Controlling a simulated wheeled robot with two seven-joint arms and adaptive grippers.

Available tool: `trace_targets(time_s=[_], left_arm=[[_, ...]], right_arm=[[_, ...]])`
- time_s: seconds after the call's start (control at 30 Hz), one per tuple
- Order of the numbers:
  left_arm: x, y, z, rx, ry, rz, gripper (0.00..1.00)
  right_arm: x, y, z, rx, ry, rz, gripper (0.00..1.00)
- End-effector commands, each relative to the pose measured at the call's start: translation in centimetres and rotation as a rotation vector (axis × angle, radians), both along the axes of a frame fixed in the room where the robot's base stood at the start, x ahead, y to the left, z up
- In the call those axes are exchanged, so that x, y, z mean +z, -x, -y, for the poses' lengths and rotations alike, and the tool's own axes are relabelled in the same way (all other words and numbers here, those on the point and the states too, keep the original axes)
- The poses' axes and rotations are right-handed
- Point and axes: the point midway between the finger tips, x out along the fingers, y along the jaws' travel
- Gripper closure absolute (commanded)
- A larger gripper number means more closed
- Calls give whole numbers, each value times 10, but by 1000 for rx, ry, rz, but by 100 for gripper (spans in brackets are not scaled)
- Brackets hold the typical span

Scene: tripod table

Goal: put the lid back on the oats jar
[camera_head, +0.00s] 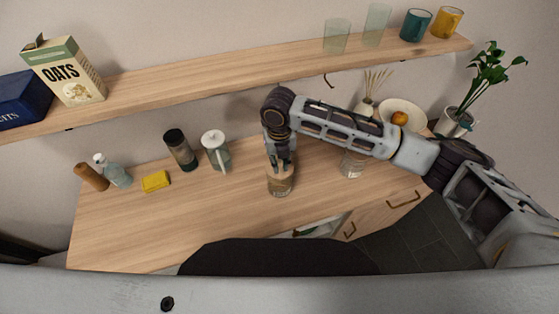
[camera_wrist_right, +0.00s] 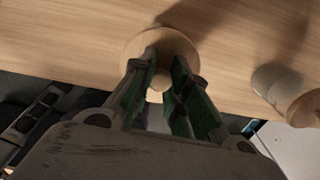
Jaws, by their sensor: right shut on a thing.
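The jar (camera_head: 280,187), clear with brown contents, stands upright near the front of the wooden counter. My right gripper (camera_head: 281,163) is directly above it, pointing down. In the right wrist view the round, pale wooden lid (camera_wrist_right: 183,44) shows between and beyond the fingers. My right gripper (camera_wrist_right: 160,78) is shut on the lid's knob. The lid is at the jar's mouth, hiding the jar in the wrist view; I cannot tell whether it is seated or slightly above. My left gripper is not in view.
A second glass jar (camera_head: 351,166) stands to the right, below my right arm. A teapot-like glass jug (camera_head: 216,152), a dark grinder (camera_head: 180,150) and a yellow sponge (camera_head: 155,181) are at left. A shelf (camera_head: 220,79) with an oats box (camera_head: 66,72) runs above. The counter's front left is clear.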

Motion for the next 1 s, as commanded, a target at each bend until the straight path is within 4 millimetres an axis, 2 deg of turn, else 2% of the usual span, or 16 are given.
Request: trace_targets(time_s=[0.73,0.77,0.93,1.0], left_arm=[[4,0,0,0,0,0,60],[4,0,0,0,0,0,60],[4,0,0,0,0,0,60],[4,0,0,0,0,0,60]], right_arm=[[0,0,0,0,0,0,100],[0,0,0,0,0,0,82],[0,0,0,0,0,0,60],[0,0,0,0,0,0,58]])
